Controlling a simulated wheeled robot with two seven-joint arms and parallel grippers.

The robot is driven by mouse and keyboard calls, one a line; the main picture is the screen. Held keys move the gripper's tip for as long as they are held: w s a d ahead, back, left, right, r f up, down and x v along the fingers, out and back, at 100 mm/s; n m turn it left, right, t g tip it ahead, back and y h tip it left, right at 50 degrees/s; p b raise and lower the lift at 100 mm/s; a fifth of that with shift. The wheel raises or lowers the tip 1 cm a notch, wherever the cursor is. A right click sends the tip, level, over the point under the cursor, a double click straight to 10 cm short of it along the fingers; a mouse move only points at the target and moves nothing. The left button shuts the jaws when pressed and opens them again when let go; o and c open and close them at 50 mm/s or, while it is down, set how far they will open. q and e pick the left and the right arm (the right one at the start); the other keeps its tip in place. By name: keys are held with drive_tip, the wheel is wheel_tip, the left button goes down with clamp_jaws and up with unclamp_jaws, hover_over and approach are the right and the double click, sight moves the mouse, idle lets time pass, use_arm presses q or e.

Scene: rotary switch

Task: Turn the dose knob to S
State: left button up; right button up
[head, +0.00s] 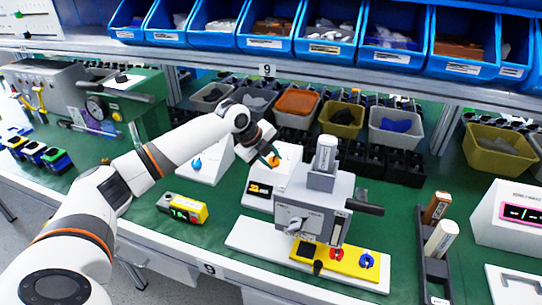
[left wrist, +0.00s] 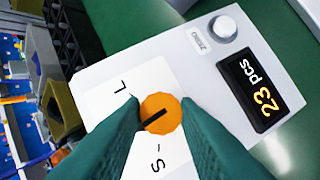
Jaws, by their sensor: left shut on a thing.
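The dose knob (left wrist: 161,113) is orange with a black pointer line, on a white sloped panel (left wrist: 190,85). In the left wrist view the line slants from lower left to upper right. The letter L (left wrist: 120,87) is at the knob's upper left and S (left wrist: 157,164) below it; the line points at neither. My left gripper (left wrist: 160,114) is shut on the knob, one green finger on each side, hiding parts of the dial. In the head view the left gripper (head: 270,156) is at the white box (head: 285,180) behind the grey press. My right gripper is not in view.
A display (left wrist: 262,90) reading "23 pcs" and a grey round button (left wrist: 223,28) share the panel. The grey press (head: 318,205) stands close in front. A box with a blue knob (head: 197,163) is to the left. Bins (head: 297,103) line the back.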

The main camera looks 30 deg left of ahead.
use_arm(q)
drive_tip(key=n+t+p, duration=0.1)
drive_tip(key=n, duration=0.1)
drive_tip(key=n+p, duration=0.2)
drive_tip(key=shift+s+n+t, duration=0.2)
drive_tip(key=shift+n+t, duration=0.2)
drive_tip(key=n+p, duration=0.1)
drive_tip(key=n, duration=0.1)
drive_tip(key=n+t+p, duration=0.2)
drive_tip(key=n, duration=0.1)
drive_tip(key=shift+s+f+n+p, duration=0.1)
drive_tip(key=shift+f+n+p, duration=0.15)
drive_tip(key=shift+n+p, duration=0.05)
drive_tip(key=shift+t, duration=0.3)
drive_tip(key=o, duration=0.7)
drive_tip(key=shift+b+v, duration=0.35)
drive_tip(key=shift+v, duration=5.65)
